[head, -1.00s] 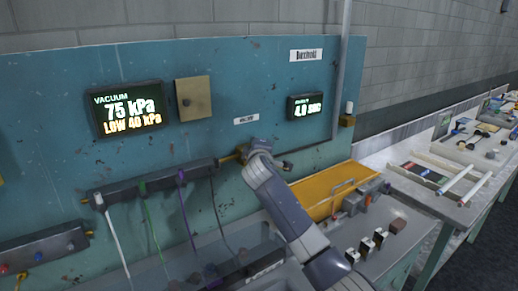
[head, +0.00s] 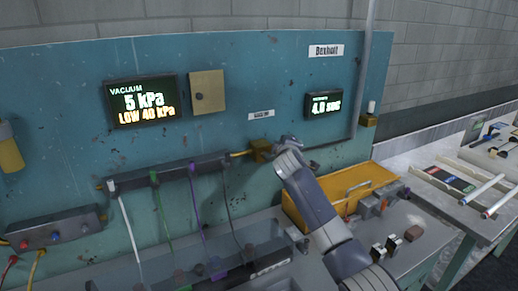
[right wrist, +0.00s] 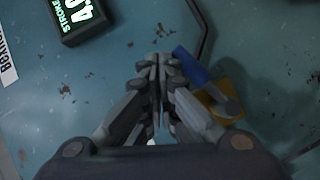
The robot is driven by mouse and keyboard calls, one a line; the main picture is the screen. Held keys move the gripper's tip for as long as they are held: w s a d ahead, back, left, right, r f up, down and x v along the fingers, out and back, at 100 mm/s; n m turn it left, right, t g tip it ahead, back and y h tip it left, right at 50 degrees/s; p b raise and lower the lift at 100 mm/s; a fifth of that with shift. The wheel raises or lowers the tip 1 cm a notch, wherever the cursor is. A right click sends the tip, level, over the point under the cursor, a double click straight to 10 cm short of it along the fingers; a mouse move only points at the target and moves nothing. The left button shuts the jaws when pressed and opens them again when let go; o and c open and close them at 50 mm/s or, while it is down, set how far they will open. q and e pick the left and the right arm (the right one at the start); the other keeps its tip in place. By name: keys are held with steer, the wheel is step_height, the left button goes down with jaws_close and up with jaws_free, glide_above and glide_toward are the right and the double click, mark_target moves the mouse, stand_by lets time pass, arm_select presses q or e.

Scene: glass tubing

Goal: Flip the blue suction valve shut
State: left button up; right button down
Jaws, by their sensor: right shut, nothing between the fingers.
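The suction valve shows in the right wrist view as a blue handle (right wrist: 188,64) on a yellow body (right wrist: 219,98), just right of the fingers and partly hidden by them. In the head view, its yellow body (head: 260,150) sits on the panel at the right end of the dark manifold bar. The blue handle cannot be made out there. My right gripper (head: 283,143) is just right of the yellow body. In the wrist view its fingers (right wrist: 157,62) are shut and empty beside the handle. I cannot tell whether they touch it. My left gripper is not in view.
The vacuum display (head: 141,101) reads 5 kPa, with LOW 40 kPa below. The stroke display (head: 323,104) and a grey pipe (head: 363,75) are near the arm. Coloured hoses hang from the manifold bar (head: 190,172). An orange tray (head: 345,190) stands on the bench at right.

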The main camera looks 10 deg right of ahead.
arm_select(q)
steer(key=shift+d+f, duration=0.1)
arm_select(e)
steer(key=shift+w+d+f, duration=0.15)
steer(key=shift+d+f, duration=0.25)
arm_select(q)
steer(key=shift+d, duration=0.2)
arm_select(e)
steer(key=shift+d+f, duration=0.15)
steer(key=shift+f, duration=0.05)
stand_by(0.4)
stand_by(0.4)
